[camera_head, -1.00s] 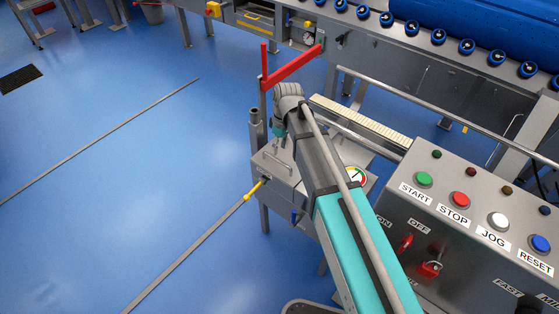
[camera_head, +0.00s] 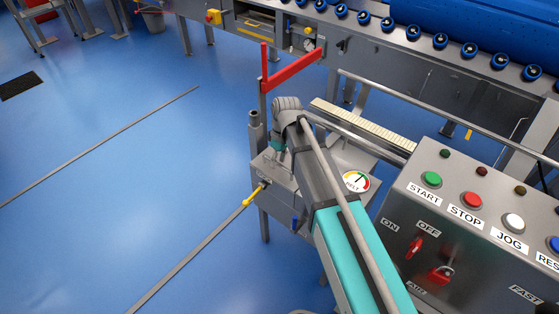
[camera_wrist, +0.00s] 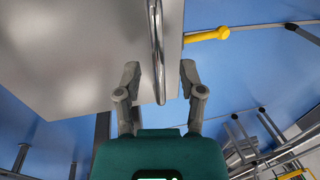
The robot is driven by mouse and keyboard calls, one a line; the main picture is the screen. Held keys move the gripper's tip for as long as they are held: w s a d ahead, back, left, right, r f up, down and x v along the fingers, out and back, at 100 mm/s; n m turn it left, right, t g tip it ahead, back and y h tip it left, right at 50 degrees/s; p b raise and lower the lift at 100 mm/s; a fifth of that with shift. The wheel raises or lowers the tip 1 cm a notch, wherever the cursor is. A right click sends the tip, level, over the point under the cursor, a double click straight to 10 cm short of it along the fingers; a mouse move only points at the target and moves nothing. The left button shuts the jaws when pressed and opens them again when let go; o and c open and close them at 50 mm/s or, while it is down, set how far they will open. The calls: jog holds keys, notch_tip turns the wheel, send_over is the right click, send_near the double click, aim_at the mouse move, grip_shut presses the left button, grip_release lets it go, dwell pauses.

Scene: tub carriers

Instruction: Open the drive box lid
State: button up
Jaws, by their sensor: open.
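The drive box (camera_head: 277,203) is a grey steel box beside the conveyor, left of the control panel, in the head view. Its lid looks shut, as far as my arm lets me see. In the wrist view the lid is a flat grey plate (camera_wrist: 75,55) with a thin shiny bar handle (camera_wrist: 156,40) along it. My gripper (camera_wrist: 159,78) is open, one finger on each side of the bar handle's near end, with gaps on both sides. I cannot tell whether it touches. In the head view my wrist and arm hide much of the lid and the gripper.
A red lever (camera_head: 291,69) rises behind my wrist. A yellow-handled valve or knob (camera_head: 254,193) sticks out at the box's left, and a round gauge (camera_head: 356,181) is right of my arm. The control panel (camera_head: 465,250) stands close on the right. The blue floor at left is open.

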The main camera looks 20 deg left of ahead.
grip_shut()
